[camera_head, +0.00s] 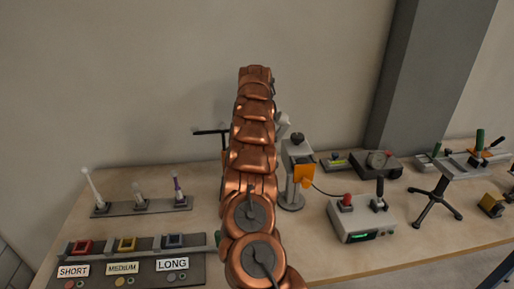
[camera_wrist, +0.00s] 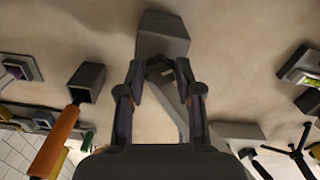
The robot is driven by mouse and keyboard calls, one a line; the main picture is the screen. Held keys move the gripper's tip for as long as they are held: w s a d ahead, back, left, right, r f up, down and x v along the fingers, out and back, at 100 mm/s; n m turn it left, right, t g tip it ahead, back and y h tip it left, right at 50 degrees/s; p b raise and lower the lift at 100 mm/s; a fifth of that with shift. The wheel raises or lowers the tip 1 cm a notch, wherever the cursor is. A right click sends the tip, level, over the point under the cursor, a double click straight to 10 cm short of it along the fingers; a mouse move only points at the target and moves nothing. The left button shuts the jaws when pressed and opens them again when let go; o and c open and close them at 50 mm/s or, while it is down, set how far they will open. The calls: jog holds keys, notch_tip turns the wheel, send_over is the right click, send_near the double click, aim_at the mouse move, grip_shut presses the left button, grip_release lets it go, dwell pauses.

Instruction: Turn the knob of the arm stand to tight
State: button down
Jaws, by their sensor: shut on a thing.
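In the wrist view my gripper (camera_wrist: 160,75) has its two fingers closed in on a small dark knob (camera_wrist: 159,67), one finger on each side. The knob sits by a grey block (camera_wrist: 163,38) of the arm stand, and a grey bar (camera_wrist: 184,118) runs down from there. The fingers hide part of the knob, and I cannot read any tight mark. In the head view my copper arm hides the gripper and knob. Only a pale grey piece (camera_head: 283,124) shows right of the arm, and a dark crossbar (camera_head: 210,131) left of it.
A grey post device with an orange part (camera_head: 304,174) stands close right of my arm. A control box (camera_head: 361,218) and black tripod stand (camera_head: 437,203) are further right. A rack with upright tools (camera_head: 141,207) and a labelled SHORT, MEDIUM, LONG panel (camera_head: 129,268) are left.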

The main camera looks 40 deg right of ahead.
jog(key=shift+r+m+p, duration=0.15)
jog(key=shift+m+p, duration=0.45)
jog(key=shift+p, duration=0.15)
jog(key=p, duration=0.2)
jog(key=m+p, duration=0.1)
jog(key=p, duration=0.1)
jog(key=shift+r+m+p, duration=0.25)
jog(key=shift+m+p, duration=0.05)
jog(key=shift+p, duration=0.65)
jog(key=m+p, duration=0.1)
jog(key=p, duration=0.3)
jog(key=shift+f+p, duration=0.15)
jog(key=shift+p, duration=0.2)
jog(key=shift+f+m+p, duration=0.2)
jog(key=shift+m+p, duration=0.2)
jog(key=shift+p, duration=0.3)
jog(key=c, duration=0.8)
grip_release()
jog(key=b, duration=0.3)
jog(key=shift+f, duration=0.3)
jog(key=n+b, duration=0.1)
jog(key=b, duration=0.4)
jog(key=shift+n, duration=0.3)
